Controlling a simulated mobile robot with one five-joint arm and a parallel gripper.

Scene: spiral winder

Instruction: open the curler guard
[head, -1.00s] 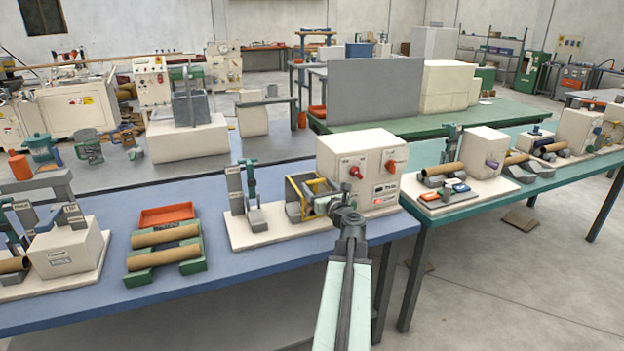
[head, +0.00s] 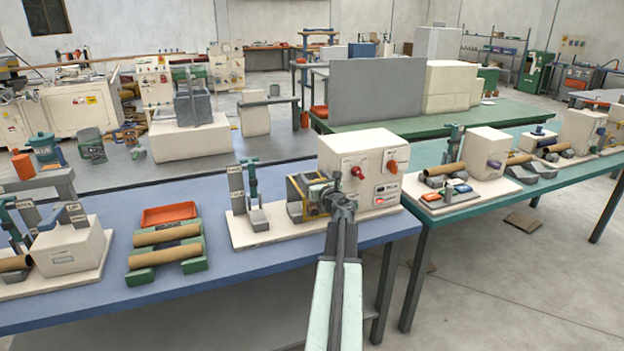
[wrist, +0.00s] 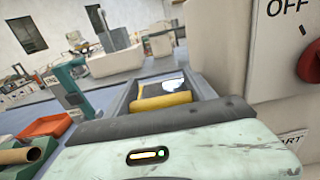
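The curler guard (head: 296,190), a small yellow-edged frame, sits on the left side of a cream control box (head: 362,165) on the blue table. My gripper (head: 338,192) is at the guard's right front, overlapping it in the head view, so part of the guard is hidden. In the wrist view, a grey frame (wrist: 205,88) with a yellow roll-like part (wrist: 161,100) lies just beyond my gripper's dark edge. I cannot tell whether my gripper touches the guard, nor whether its fingers are apart.
The control box carries red knobs (head: 357,172) close to the right of my gripper. A grey post stand (head: 248,190) stands on the same base to the left. A green rack with brown tubes (head: 165,236) and an orange tray (head: 168,214) lie further left.

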